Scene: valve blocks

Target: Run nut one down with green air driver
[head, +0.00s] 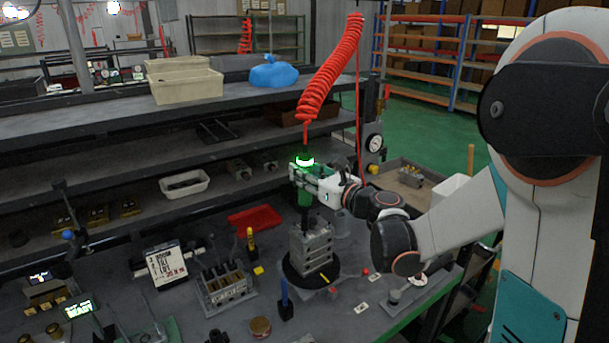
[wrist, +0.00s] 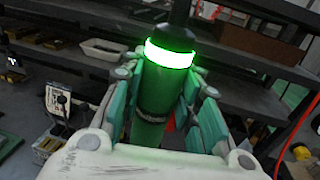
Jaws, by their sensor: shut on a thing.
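The green air driver (wrist: 150,128) stands upright between my gripper's fingers, with a lit green ring near its top; the ring also shows in the head view (head: 304,160). My gripper (head: 306,184) is shut on the driver's body, seen from behind in the wrist view (wrist: 165,105). The driver hangs below a red coiled hose (head: 332,70). A grey valve block (head: 312,248) stands on a round black turntable (head: 296,285) under the driver. The driver's lower end is at or near the block's top; I cannot tell whether it touches a nut. Nut one cannot be made out.
A rack of sockets or posts (head: 226,288) and a printed sign (head: 166,265) stand left of the block. A blue-handled tool (head: 285,300) stands in front. A pressure gauge (head: 374,142) is behind my wrist.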

